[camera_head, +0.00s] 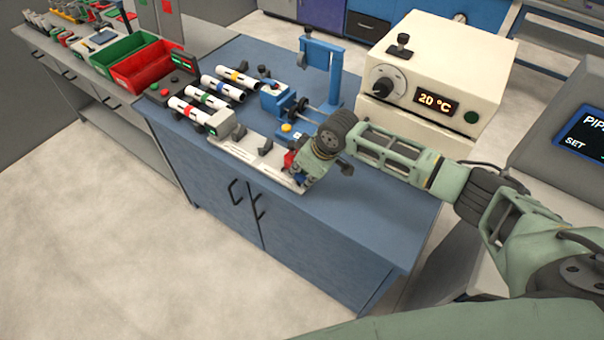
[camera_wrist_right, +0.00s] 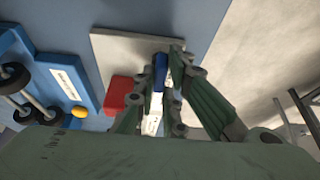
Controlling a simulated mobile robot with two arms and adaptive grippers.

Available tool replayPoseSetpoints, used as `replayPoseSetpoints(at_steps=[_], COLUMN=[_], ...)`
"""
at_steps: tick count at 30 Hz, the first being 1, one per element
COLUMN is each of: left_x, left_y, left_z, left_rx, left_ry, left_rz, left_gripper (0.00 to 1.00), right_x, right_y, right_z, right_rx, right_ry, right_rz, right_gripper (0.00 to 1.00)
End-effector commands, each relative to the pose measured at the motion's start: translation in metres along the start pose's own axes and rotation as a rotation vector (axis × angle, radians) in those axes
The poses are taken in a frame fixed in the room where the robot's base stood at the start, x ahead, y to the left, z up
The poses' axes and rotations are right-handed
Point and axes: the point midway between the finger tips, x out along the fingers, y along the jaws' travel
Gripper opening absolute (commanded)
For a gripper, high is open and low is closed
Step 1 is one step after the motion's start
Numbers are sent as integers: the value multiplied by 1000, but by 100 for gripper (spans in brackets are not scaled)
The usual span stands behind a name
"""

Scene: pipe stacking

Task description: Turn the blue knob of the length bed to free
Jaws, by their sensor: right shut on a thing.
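The length bed (camera_head: 243,150) is a pale plate with raised blocks near the front edge of the blue bench. My right gripper (camera_head: 297,172) is over its right end. In the right wrist view the blue knob (camera_wrist_right: 160,72) sits between the fingertips of my right gripper (camera_wrist_right: 167,75), which is shut on it. A red block (camera_wrist_right: 122,94) is beside the knob, and the plate (camera_wrist_right: 112,50) shows bare next to it. In the head view the knob is mostly hidden by the gripper. My left gripper is in neither view.
Several white pipes with coloured bands (camera_head: 215,100) lie left of the bed. A blue fixture with black rollers (camera_head: 300,108) and a yellow button (camera_wrist_right: 80,112) is close behind the gripper. A cream heater reading 20 °C (camera_head: 437,60) stands at the back right. The bench's front right is clear.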

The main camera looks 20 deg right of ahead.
Motion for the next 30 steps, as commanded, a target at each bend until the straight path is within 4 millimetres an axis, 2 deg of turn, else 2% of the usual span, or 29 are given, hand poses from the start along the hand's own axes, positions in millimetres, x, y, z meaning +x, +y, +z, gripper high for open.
replayPoseSetpoints(at_steps=[8, 14, 30], left_x=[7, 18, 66], left_y=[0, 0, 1], left_z=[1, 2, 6], left_rx=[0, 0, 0], left_ry=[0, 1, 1], left_rz=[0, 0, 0], left_gripper=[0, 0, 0], right_x=[1, 2, 5], right_y=[2, 3, 5], right_z=[0, -1, -2], right_rx=[-139, -306, -781], right_ry=[0, 2, 4], right_rz=[-59, -127, -325], right_gripper=[0, 0, 0])
